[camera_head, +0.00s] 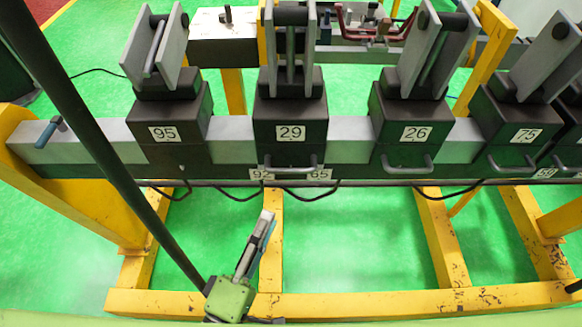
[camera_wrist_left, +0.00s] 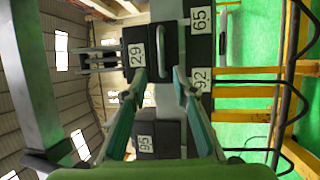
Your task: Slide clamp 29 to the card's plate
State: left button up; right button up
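Clamp 29 (camera_head: 290,130) is a dark block with two grey upright plates and a front handle (camera_head: 292,164). It sits on the grey rail (camera_head: 232,135) between clamp 95 (camera_head: 168,130) and clamp 26 (camera_head: 412,130). My left gripper (camera_head: 266,214) is below and in front of the handle. In the left wrist view its fingers (camera_wrist_left: 160,75) are apart and empty, pointing toward clamp 29's handle (camera_wrist_left: 160,45). No card shows. My right gripper is out of view.
Clamp 75 (camera_head: 515,130) and plate 59 (camera_head: 545,173) are further right on the rail. A small blue-handled lever (camera_head: 48,132) is at the rail's left end. Yellow frame beams (camera_head: 440,240) run below, with black cables under the rail. Rail between clamps 29 and 26 is bare.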

aim_at(291, 169)
pick_arm(q)
jog(key=p+x, duration=0.3)
jog(key=x, duration=1)
jog(key=shift+w+p, duration=0.2)
jog(key=shift+p, duration=0.1)
jog(key=shift+f, duration=0.1)
grip_shut()
